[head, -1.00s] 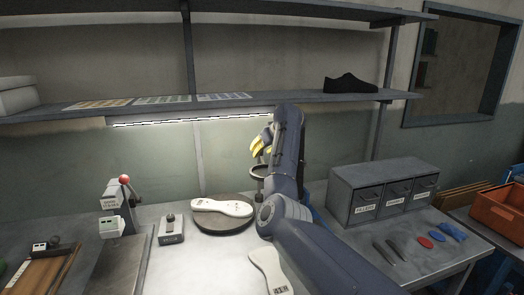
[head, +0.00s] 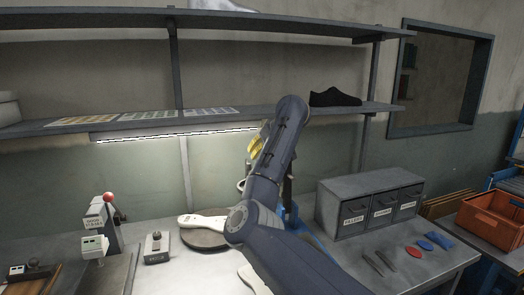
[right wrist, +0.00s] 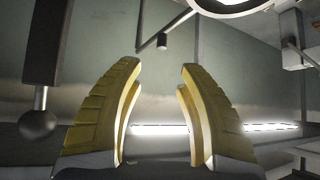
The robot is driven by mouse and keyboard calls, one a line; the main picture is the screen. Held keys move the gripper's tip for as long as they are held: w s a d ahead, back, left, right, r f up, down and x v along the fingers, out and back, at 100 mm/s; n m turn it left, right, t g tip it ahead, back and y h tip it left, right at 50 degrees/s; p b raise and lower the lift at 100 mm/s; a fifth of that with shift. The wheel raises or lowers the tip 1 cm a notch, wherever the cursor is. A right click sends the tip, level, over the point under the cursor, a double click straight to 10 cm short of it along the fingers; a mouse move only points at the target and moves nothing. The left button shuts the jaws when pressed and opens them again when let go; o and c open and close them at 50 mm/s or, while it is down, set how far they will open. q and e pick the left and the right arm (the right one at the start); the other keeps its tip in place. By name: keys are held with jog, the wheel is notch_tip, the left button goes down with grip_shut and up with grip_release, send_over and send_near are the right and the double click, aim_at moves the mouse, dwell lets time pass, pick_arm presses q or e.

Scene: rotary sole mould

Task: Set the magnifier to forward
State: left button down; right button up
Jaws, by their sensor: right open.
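The magnifier shows in the head view as part of a dark ring (head: 240,185) above the turntable's right side, mostly hidden behind my right arm. In the right wrist view a pale ring (right wrist: 232,8), probably the magnifier's head, is cut off by the top edge, above and right of my fingers. My right gripper (head: 255,145) is just above the ring in the head view, its yellow fingers partly covered by my arm. In the wrist view the right gripper (right wrist: 160,78) is open, with nothing between its fingers. My left gripper is out of view.
A white sole (head: 203,221) lies on the round turntable (head: 207,240). A lever press (head: 100,225) and small switch box (head: 156,250) stand left. A grey drawer box (head: 370,203) stands right, with tools and coloured pieces before it. A shelf (head: 270,127) with a black shoe runs behind.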

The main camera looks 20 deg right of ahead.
jog(key=shift+s+d+r, duration=0.1)
jog(key=shift+s+r, duration=0.3)
jog(key=shift+s, duration=0.05)
